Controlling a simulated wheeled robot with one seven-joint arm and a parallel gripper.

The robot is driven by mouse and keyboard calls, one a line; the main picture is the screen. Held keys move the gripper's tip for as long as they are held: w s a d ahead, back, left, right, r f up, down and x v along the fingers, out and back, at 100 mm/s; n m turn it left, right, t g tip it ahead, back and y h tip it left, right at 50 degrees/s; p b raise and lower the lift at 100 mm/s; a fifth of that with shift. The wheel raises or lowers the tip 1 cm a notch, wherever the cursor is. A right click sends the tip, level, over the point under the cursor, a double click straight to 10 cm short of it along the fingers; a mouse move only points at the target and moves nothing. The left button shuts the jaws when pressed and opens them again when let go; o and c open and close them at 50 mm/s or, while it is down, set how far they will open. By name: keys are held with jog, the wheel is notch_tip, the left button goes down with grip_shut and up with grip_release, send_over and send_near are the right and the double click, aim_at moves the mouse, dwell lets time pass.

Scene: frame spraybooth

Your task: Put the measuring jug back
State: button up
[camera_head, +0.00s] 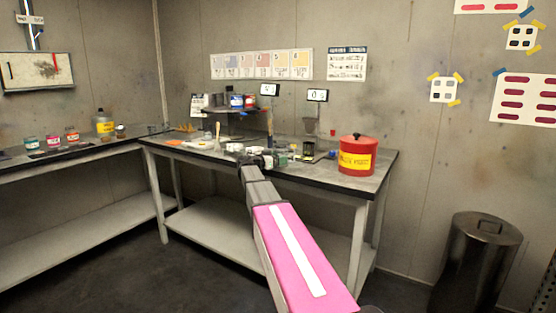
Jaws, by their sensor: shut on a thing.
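My arm reaches out over the back workbench (378,165). My gripper (247,158) is at its far end, small and dark, low over the bench's front part. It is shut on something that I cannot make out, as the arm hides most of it. Small whitish things (234,147) show just beyond the gripper. I cannot tell whether one of them is the measuring jug, or whether any touches the gripper.
A red can (357,160) with a yellow label stands at the bench's right end. Small jars and tools crowd the bench behind the gripper. A small shelf (236,110) holds cans at the back. A dark bin (478,262) stands on the floor at right.

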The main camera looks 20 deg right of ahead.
jog(key=o, duration=1)
jog(key=shift+f, duration=0.1)
jog(key=shift+o, duration=0.2)
jog(key=shift+s+a, duration=0.1)
jog(key=shift+a, duration=0.1)
jog(key=v, duration=1.1)
jog(key=shift+a, duration=0.3)
